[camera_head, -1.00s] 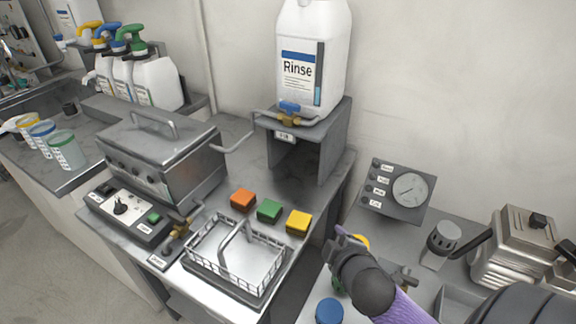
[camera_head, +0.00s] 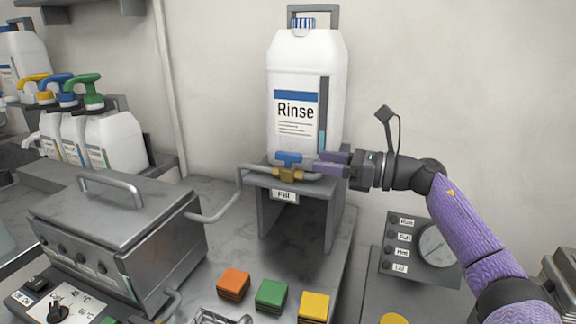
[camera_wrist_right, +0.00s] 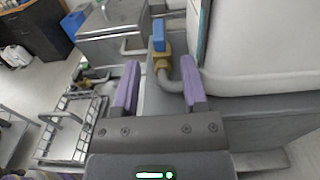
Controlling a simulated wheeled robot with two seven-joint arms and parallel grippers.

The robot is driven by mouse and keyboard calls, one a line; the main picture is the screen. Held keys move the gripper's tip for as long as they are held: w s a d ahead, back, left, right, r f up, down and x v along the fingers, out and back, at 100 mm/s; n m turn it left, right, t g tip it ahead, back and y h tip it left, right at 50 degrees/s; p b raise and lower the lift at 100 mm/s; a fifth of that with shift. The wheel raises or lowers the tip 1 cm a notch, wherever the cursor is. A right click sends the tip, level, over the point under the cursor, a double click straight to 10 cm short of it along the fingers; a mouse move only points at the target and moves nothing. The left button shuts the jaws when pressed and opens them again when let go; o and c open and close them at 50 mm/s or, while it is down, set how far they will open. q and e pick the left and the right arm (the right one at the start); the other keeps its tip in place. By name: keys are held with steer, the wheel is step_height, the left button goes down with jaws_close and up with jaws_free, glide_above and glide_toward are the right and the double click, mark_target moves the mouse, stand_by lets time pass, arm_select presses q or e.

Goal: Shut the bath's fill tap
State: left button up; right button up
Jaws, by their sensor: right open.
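The fill tap has a brass body (camera_head: 287,174) and a blue lever (camera_head: 289,157), on the pipe at the stand's front edge above a "Fill" label (camera_head: 284,196). The lever appears to lie along the pipe. My right gripper (camera_head: 331,163) is open just right of the tap, its purple fingers level with it. In the right wrist view the blue lever (camera_wrist_right: 159,34) and brass body (camera_wrist_right: 161,53) show just beyond and between the open fingertips (camera_wrist_right: 159,62). I see no contact with the lever. The bath (camera_head: 115,230) is lidded, at lower left. My left gripper is out of view.
A white Rinse jug (camera_head: 304,105) stands on the grey stand (camera_head: 338,207) right behind the tap. A bent pipe (camera_head: 220,208) runs left to the bath. Orange (camera_head: 234,283), green (camera_head: 271,294) and yellow (camera_head: 313,305) blocks lie below.

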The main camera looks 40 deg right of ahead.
mark_target(302, 158)
steer(key=x, duration=0.6)
steer(key=shift+w+a, duration=0.2)
steer(key=shift+w, duration=0.1)
jaws_close()
